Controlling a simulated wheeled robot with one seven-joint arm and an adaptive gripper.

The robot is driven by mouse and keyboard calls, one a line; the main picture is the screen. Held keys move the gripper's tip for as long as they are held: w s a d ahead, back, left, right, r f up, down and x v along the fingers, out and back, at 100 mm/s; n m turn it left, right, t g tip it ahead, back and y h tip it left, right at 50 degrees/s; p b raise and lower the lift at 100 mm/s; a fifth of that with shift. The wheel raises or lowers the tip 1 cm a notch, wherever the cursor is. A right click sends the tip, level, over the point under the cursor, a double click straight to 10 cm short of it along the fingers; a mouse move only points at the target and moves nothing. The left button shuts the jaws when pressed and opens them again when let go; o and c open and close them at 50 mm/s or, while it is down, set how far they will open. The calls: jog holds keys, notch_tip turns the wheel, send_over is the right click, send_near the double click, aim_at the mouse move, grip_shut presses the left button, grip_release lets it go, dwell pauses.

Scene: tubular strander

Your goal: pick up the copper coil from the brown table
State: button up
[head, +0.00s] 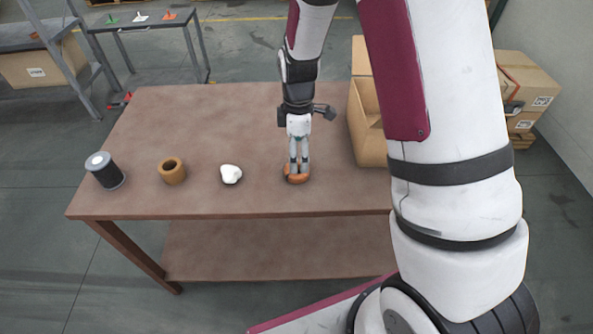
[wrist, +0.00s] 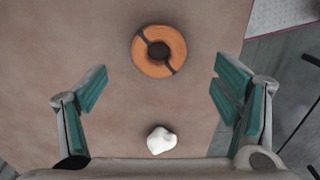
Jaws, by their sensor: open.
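The copper coil (head: 297,180) is an orange ring on the brown table (head: 220,120), near its front edge. It also shows in the wrist view (wrist: 141,51), lying flat with a dark centre and dark bands across it. My gripper (head: 299,168) points down over the coil and partly hides it in the head view. In the wrist view my gripper (wrist: 161,82) is open and empty, with its teal-padded fingers wide apart. The coil there appears above the line between the fingertips. I cannot tell the exact height of the fingertips.
A white lump (head: 231,174), a tan hollow cylinder (head: 172,171) and a dark spool (head: 105,171) stand left of the coil. An open cardboard box (head: 368,125) is at the table's right. The table's back left is clear.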

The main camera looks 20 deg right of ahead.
aim_at(300, 178)
jog(key=shift+w+a+f, duration=0.1)
jog(key=shift+a+f, duration=0.05)
jog(key=shift+f, duration=2.95)
jog(key=c, duration=1.4)
